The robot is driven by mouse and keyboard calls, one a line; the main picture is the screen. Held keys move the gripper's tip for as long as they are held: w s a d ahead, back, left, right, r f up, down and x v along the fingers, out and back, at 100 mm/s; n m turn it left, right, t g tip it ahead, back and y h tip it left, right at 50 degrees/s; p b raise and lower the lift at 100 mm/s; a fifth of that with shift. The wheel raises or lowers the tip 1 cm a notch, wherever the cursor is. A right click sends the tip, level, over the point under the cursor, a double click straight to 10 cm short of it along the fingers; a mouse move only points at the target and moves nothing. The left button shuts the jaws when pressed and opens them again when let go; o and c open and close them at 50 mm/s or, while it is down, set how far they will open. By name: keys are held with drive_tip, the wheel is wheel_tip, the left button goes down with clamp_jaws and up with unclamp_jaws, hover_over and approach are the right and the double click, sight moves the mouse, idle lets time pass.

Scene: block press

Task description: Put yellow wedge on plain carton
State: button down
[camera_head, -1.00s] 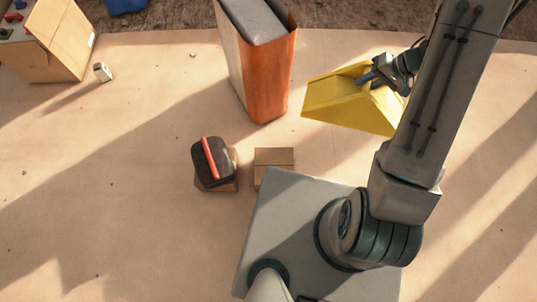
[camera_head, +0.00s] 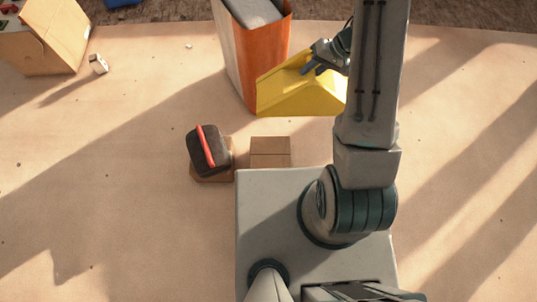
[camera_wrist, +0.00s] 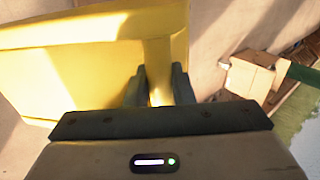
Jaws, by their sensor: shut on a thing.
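The yellow wedge (camera_head: 298,97) is held up in the head view, in front of the orange bin. My gripper (camera_head: 314,68) is shut on a raised part at its upper right. In the wrist view, the yellow wedge (camera_wrist: 75,75) fills the upper left, and the fingers of my gripper (camera_wrist: 160,88) pinch a narrow yellow rib. The plain carton (camera_head: 270,153) is a small brown box with a bare top, just beyond the grey platform. The wedge is up the picture from it, apart from it.
A dark block with a red stripe (camera_head: 208,150) sits on another small carton (camera_head: 213,178), left of the plain one. A tall orange bin (camera_head: 245,75) stands behind. A large open box (camera_head: 45,45) and a small white block (camera_head: 98,64) are at upper left.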

drive_tip(key=s+a+f+b, duration=0.1)
drive_tip(key=s+f+b, duration=0.2)
drive_tip(key=f+b, duration=0.55)
drive_tip(key=s+f+b, duration=0.3)
drive_tip(key=f+b, duration=0.3)
drive_tip(key=f, duration=0.6)
drive_tip(key=s+a+f+b, duration=0.1)
drive_tip(key=s+f+b, duration=0.2)
drive_tip(key=f+b, duration=0.6)
drive_tip(key=w+a+f+b, duration=0.4)
drive_tip(key=a+f+b, duration=0.4)
drive_tip(key=a+f, duration=0.2)
drive_tip(key=shift+w+f+b, duration=0.2)
drive_tip(key=shift+f+b, duration=0.15)
drive_tip(key=shift+f, duration=0.3)
drive_tip(key=shift+a+f, duration=0.1)
drive_tip(key=c, duration=1.3)
unclamp_jaws()
drive_tip(key=shift+f, duration=0.1)
drive_tip(key=shift+o, duration=0.2)
